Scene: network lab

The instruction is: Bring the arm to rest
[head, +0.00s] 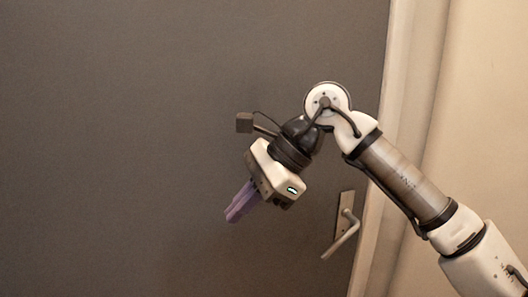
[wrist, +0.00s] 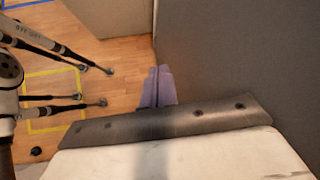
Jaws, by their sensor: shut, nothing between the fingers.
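My arm reaches in from the lower right of the head view, bent at the elbow. My gripper (head: 231,217) hangs in front of a dark grey door, pointing down and to the left. Its purple fingers are together with nothing between them. In the wrist view the fingers of my gripper (wrist: 158,72) are side by side and shut, above the wooden floor and beside a dark grey upright surface. No object is held.
The dark door (head: 130,130) fills most of the head view. A metal lever handle (head: 345,228) is on it, right of and below my gripper. A pale frame and wall (head: 490,110) stand at the right. Yellow tape (wrist: 50,128) marks the wooden floor (wrist: 115,80).

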